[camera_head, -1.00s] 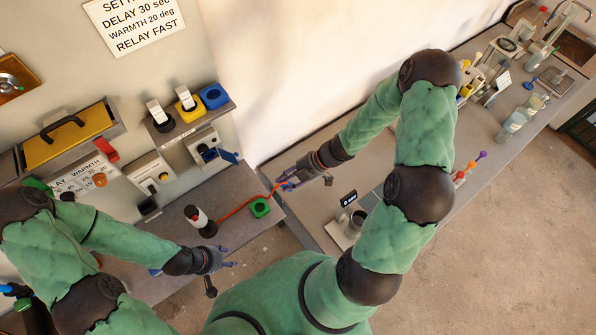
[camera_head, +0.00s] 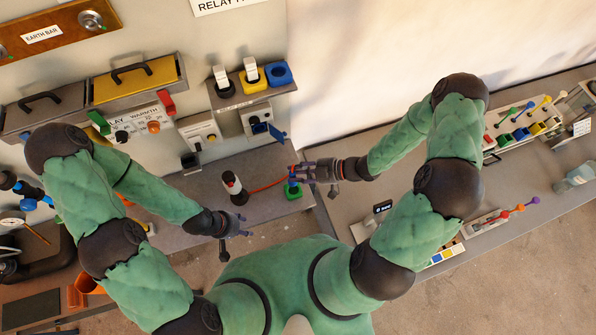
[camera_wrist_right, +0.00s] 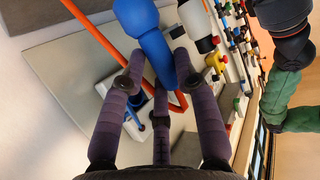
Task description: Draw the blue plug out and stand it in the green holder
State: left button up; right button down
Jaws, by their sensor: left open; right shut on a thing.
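In the head view my right gripper (camera_head: 298,173) is shut on the blue plug (camera_head: 291,179), just above the green holder (camera_head: 293,193). I cannot tell whether the plug touches the holder. In the right wrist view the plug (camera_wrist_right: 150,42) is large between my fingers, with an orange-red cord (camera_wrist_right: 92,30) beside it. The holder is not clear there. The cord (camera_head: 265,186) also shows in the head view, running left from the plug. My left gripper (camera_head: 238,226) is open and empty, in front of the left bench.
A second bench stands at right, beyond a gap.

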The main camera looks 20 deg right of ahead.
jog(key=shift+f+b, duration=2.2)
jog(key=shift+f, duration=0.6)
jog(key=shift+f+b, duration=0.4)
jog(key=shift+b, duration=0.05)
jog(key=shift+d+f+b, duration=0.2)
jog(key=shift+f+b, duration=0.8)
jog(key=shift+f, duration=0.25)
jog(key=c, duration=0.9)
grip_release()
jog(key=shift+d, duration=0.1)
jog(key=shift+o, duration=0.2)
jog(key=v, duration=0.8)
jog(key=shift+d, duration=0.15)
jog(key=shift+r, duration=0.15)
